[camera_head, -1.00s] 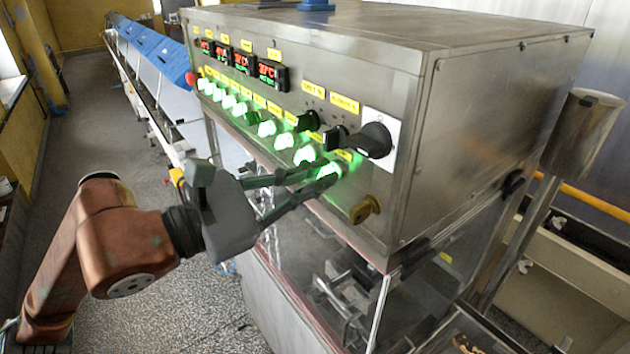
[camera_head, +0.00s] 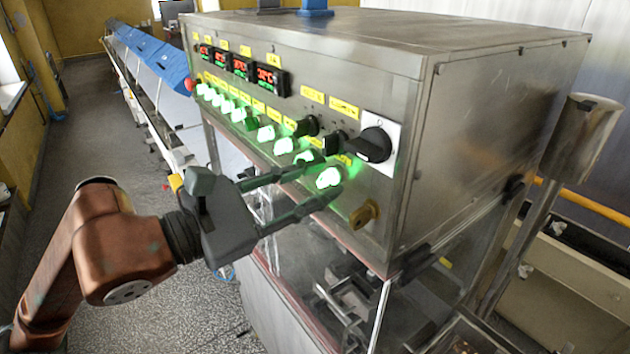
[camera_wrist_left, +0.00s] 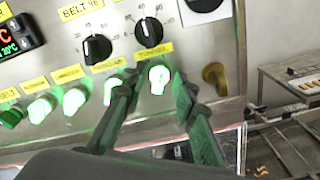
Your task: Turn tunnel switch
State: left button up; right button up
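The control panel's lower row holds several green-lit switches. The rightmost one (camera_head: 328,177) glows bright, and it also shows in the wrist view (camera_wrist_left: 158,78) below a yellow label too blurred to read for certain. My left gripper (camera_head: 322,178) is open, with one finger on each side of this switch. In the wrist view the fingertips (camera_wrist_left: 156,80) flank it with visible gaps, so it looks ungripped. Whether the tips touch the panel face I cannot tell. My right gripper is not in view.
Black knobs (camera_wrist_left: 149,31) sit just above the switch. A large black rotary handle (camera_head: 374,145) and a brass-coloured latch (camera_head: 364,214) are to its right. Another lit switch (camera_wrist_left: 113,90) is close beside the left finger. Red displays (camera_head: 270,78) are higher up. Open floor lies left of the cabinet.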

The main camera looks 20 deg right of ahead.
pick_arm(q)
jog(key=v, duration=1.2)
